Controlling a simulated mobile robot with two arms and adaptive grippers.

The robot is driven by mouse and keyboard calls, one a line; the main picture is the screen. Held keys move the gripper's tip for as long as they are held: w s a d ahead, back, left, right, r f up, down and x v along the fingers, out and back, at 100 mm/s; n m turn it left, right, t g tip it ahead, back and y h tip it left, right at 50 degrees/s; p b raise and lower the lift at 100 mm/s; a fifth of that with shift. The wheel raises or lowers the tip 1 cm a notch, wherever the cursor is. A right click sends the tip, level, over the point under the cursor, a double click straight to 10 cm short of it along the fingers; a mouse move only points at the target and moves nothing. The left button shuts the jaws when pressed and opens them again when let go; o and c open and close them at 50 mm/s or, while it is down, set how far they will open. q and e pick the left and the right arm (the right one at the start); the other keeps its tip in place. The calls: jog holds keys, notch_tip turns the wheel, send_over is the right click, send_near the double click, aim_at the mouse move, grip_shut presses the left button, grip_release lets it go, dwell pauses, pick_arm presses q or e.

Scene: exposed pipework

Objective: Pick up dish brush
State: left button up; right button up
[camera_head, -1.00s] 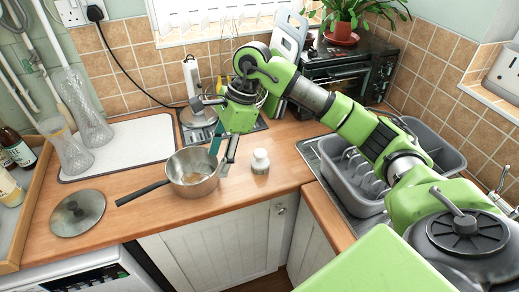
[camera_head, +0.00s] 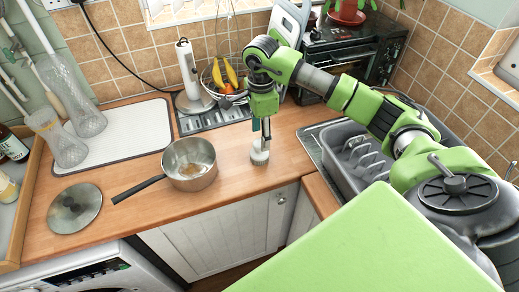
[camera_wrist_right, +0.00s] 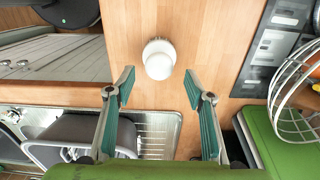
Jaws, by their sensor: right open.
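The dish brush (camera_head: 260,154) is a small white thing with a rounded knob and a wider bristle base, standing upright on the wooden counter right of the saucepan. In the right wrist view the dish brush (camera_wrist_right: 158,62) is seen from above, just beyond the fingertips and roughly centred between them. My right gripper (camera_head: 263,131) points down over the dish brush. In the right wrist view my right gripper (camera_wrist_right: 158,84) has its teal-padded fingers spread, with nothing between them. My left gripper is out of view.
A steel saucepan (camera_head: 190,165) stands left of the brush, with its lid (camera_head: 75,208) farther left. A wire fruit basket (camera_head: 232,82) is behind. A grey dish rack (camera_head: 358,160) is to the right. The counter's front edge (camera_head: 240,190) is close to the brush.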

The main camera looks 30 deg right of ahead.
aim_at(259, 142)
jog(key=f, duration=0.1)
jog(key=f+p, duration=0.2)
jog(key=shift+s+a+f, duration=0.1)
jog(key=shift+a+f, duration=0.1)
jog(key=shift+a, duration=0.05)
jog(key=shift+d+f, duration=0.1)
jog(key=shift+f, duration=0.45)
jog(key=c, duration=1.2)
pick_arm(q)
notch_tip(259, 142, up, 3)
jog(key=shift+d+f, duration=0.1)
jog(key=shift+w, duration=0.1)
